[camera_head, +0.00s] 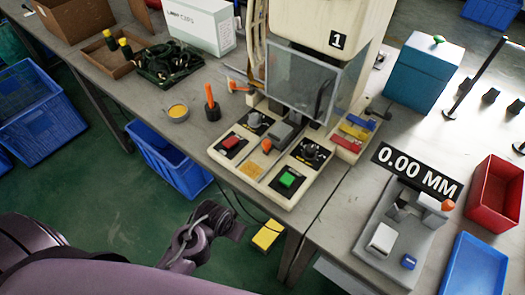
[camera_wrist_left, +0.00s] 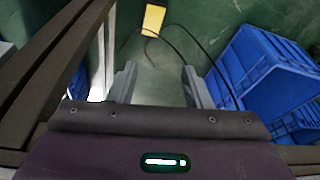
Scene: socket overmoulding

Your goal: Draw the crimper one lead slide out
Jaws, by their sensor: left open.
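The crimper one (camera_head: 336,40) is the cream machine with a "1" plate, standing on the grey workbench with a clear guard at its front. On its base, between the control panels, a small grey block with an orange knob (camera_head: 266,146) looks like the lead slide; how far out it sits is hard to tell. My left gripper (camera_wrist_left: 158,75) is open and empty, its two fingers apart above the floor in the left wrist view. In the head view my left arm hangs in front of the bench, below and left of the crimper. My right gripper is out of view.
The crimper's base carries a red button (camera_head: 231,142), a green button (camera_head: 288,179) and black knobs. A gauge stand (camera_head: 395,225) reading 0.00 MM is to the right. A blue crate (camera_head: 165,160) and yellow pedal (camera_head: 267,236) are on the floor.

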